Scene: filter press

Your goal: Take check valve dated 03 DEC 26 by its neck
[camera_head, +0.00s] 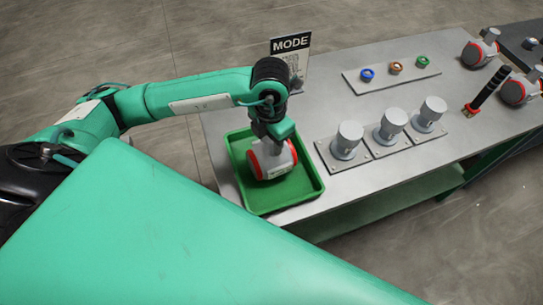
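A grey check valve (274,168) with red end rings and a small pale label lies in the green tray (310,196). The label's date is too small to read. My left gripper (273,136) points down at the top of this valve, and its wrist hides the neck. The fingertips are hidden, so I cannot tell whether they grip it. Similar grey and red valves stand at the table's far right, one at the back (481,50) and one nearer (518,90). Their dates are not readable either. My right gripper is out of view.
Three grey cylinders on square plates (347,140) stand right of the tray. A pale board (392,75) holds blue, brown and green rings. A MODE sign (290,55) stands behind the tray.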

